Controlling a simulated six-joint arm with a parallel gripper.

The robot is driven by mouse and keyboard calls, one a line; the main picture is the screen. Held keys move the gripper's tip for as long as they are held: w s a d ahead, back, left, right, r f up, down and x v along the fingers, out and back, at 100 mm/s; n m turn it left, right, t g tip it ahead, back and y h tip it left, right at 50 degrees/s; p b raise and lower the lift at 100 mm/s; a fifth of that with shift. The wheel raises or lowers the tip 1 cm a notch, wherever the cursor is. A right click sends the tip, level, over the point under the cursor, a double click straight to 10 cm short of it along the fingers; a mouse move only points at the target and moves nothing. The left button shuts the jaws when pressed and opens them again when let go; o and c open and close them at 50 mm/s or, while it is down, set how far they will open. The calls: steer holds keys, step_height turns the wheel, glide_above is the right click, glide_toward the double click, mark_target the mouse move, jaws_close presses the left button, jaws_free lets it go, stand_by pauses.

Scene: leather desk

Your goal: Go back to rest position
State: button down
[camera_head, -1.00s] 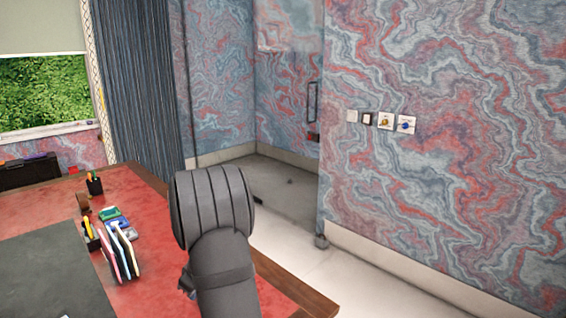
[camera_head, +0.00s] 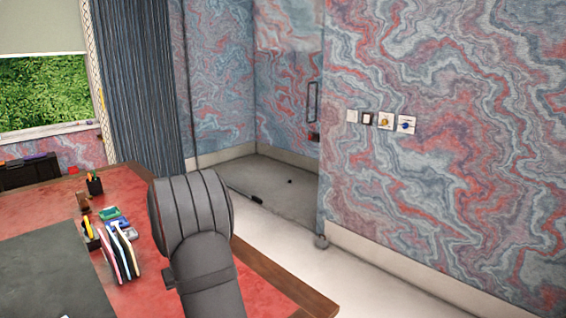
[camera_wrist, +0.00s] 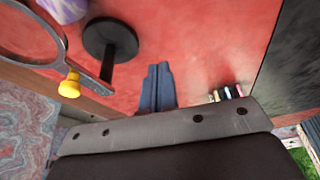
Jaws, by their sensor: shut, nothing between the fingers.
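My gripper (camera_wrist: 158,70) shows in the wrist view with its two grey fingers together and nothing between them, over the red leather top of the desk (camera_wrist: 200,35). In the head view my grey arm rises in front of the desk's right part (camera_head: 133,187), and the gripper itself cannot be made out there.
In the wrist view a black round stand (camera_wrist: 110,38) and a ringed object with a yellow knob (camera_wrist: 69,85) are left of my fingers. Upright folders (camera_head: 122,254) and pen holders (camera_head: 95,183) stand left of my arm. A dark desk mat (camera_head: 45,270) lies further left.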

steer(key=shift+w+a+m, duration=0.45)
steer(key=shift+w+m, duration=0.15)
steer(key=shift+w, duration=0.05)
stand_by(1.1)
steer(key=shift+s+d+n+g+y, duration=0.2)
steer(key=shift+s+d+n, duration=0.4)
steer(key=shift+n, duration=0.35)
steer(key=shift+s+d+n+g+y, duration=0.2)
steer(key=shift+s+d+n, duration=0.2)
steer(key=shift+d+n, duration=0.45)
steer(key=shift+s+d+n+g+y, duration=0.15)
steer(key=shift+s+d+n, duration=0.35)
steer(key=shift+n, duration=0.6)
steer(key=shift+a, duration=0.15)
